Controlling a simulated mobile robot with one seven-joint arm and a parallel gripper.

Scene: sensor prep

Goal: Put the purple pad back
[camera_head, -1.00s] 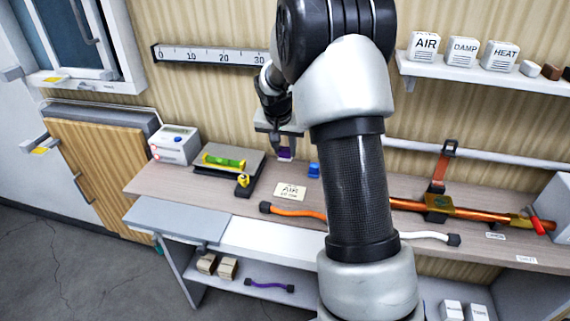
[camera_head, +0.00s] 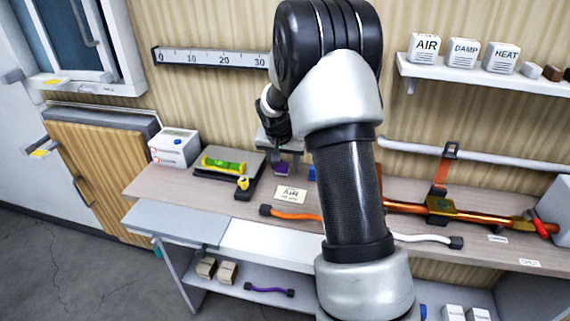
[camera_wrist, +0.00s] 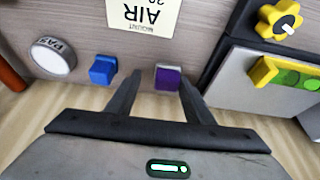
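The purple pad (camera_head: 282,169) is a small block at the back of the workbench, by the wall. In the wrist view, the purple pad (camera_wrist: 168,79) has a pale strip and appears to rest on the bench. My gripper (camera_wrist: 161,77) is open, with its fingertips on either side of the pad. The right finger is close to the pad, and a gap shows at the left finger. In the head view, my gripper (camera_head: 286,158) is just above the pad, partly hidden by my arm.
A blue block (camera_wrist: 103,70) sits beside the left finger. An AIR card (camera_head: 291,194) lies in front of the pad. A dark tray with a green-yellow level (camera_head: 223,165) lies left. A round PAS-marked item (camera_wrist: 53,56) and an orange hose (camera_head: 290,213) are nearby.

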